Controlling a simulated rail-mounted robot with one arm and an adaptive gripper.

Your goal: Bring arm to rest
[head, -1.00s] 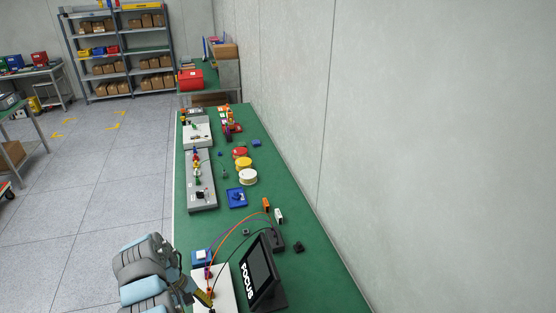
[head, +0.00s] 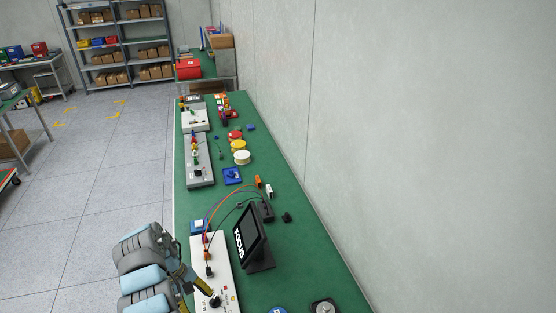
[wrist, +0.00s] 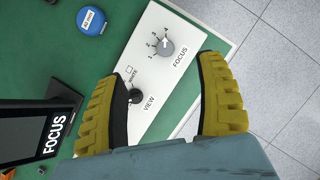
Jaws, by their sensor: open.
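My gripper (wrist: 165,105) is open and empty in the wrist view, its yellow ribbed fingers wide apart. I cannot tell the height of the fingers above the panel. In the head view my gripper (head: 196,286) is at the bottom, beside the white panel (head: 222,270) at the bench's left edge. My blue and grey arm (head: 145,270) hangs over the floor side of the bench.
A black screen marked FOCUS (head: 252,238) stands right of the panel. Cables arch behind it.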

